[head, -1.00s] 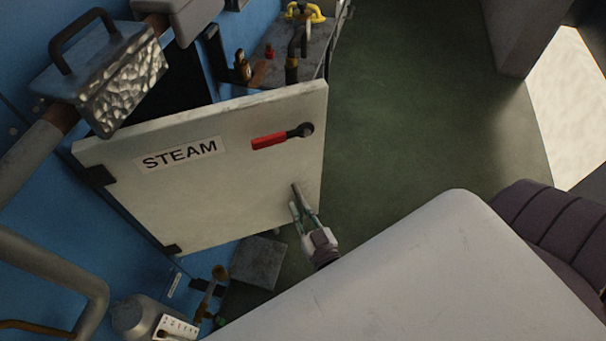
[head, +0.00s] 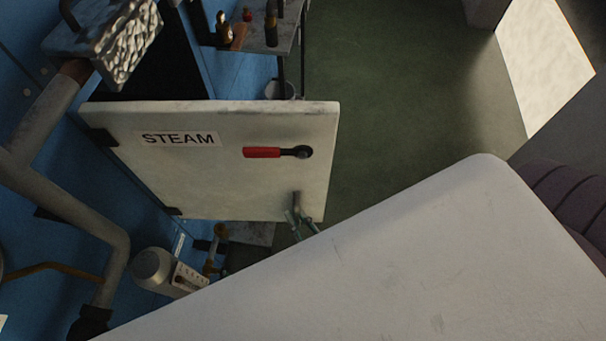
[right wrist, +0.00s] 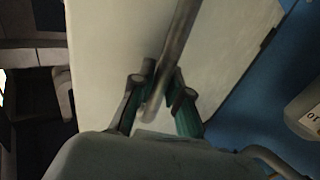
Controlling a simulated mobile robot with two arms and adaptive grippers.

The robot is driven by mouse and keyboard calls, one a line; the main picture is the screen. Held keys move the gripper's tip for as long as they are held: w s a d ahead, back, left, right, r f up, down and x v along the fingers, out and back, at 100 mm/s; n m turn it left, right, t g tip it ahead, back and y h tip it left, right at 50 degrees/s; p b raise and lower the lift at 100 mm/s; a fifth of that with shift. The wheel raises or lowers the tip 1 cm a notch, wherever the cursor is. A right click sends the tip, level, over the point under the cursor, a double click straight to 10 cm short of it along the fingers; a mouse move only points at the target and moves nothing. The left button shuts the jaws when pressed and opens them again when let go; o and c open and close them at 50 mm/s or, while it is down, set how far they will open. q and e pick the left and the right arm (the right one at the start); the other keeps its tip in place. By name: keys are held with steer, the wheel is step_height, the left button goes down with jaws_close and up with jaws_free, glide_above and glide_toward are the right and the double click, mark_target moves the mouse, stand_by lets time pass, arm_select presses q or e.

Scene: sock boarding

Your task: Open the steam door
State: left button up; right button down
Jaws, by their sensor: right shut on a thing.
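The steam door (head: 220,185) is a white panel with a "STEAM" label. It stands swung out from the blue wall, with a dark opening behind it and black hinges at its left edge. A red-handled latch (head: 263,152) lies level on its upper right. My right gripper (head: 294,214) is at the door's lower right, shut on a grey metal bar handle (head: 296,200). In the right wrist view the green fingers (right wrist: 162,90) sit on either side of the bar (right wrist: 178,45), in front of the white door (right wrist: 110,40). My left gripper is not in view.
A pipe (head: 115,240) and a grey canister (head: 153,268) are at the lower left by the blue wall. A shelf with small fittings (head: 262,38) is behind the door. Green floor (head: 390,90) is clear to the right. My large pale arm link covers the lower right.

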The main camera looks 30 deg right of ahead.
steer(key=shift+s+a, duration=0.35)
steer(key=c, duration=1.1)
jaws_free()
steer(key=shift+c, duration=0.2)
steer(key=s+d, duration=0.1)
steer(key=s, duration=1.1)
